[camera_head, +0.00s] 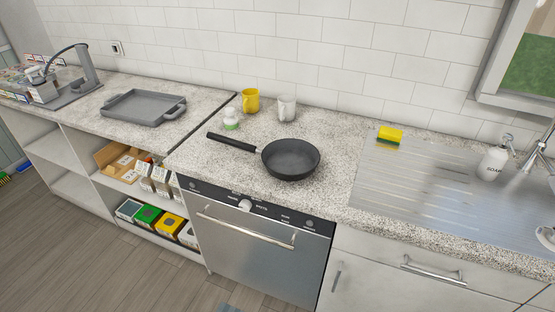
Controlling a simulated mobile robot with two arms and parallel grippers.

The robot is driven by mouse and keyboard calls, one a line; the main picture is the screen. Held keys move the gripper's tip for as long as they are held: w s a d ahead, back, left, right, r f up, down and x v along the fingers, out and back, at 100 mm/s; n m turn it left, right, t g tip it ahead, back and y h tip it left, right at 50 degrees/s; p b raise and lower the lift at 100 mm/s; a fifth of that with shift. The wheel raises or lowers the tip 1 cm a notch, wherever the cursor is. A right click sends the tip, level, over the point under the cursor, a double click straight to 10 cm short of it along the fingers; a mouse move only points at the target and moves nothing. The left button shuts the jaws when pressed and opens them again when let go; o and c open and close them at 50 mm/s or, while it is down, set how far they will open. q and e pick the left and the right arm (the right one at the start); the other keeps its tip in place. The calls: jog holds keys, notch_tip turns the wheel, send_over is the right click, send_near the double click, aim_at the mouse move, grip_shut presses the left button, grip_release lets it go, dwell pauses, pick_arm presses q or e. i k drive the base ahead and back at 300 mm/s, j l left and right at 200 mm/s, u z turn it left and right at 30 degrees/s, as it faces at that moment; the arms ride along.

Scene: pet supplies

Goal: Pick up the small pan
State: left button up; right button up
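A small black pan (290,158) stands flat on the speckled stone counter (222,175), above the oven. Its straight black handle (231,142) points to the left and slightly back. The counter around the pan is bare close by. Neither my left nor my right gripper shows in the head view.
Behind the pan stand a yellow mug (251,101), a white mug (287,107) and a small white-green container (231,119). A grey tray (144,108) lies on the left counter. A yellow sponge (389,137) and a soap bottle (492,163) are right. The oven handle (246,228) juts out.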

aim_at(287, 160)
jog(key=i+j+z, duration=0.1)
jog(key=j, duration=0.35)
jog(key=i+j+z, duration=0.1)
jog(key=j, duration=0.35)
jog(key=i+j+z, duration=0.1)
jog(key=i+j, duration=0.15)
jog(key=j, duration=0.25)
jog(key=i+j+z, duration=0.1)
jog(key=j, duration=0.4)
jog(key=i+j+z, duration=0.1)
jog(key=j, duration=0.4)
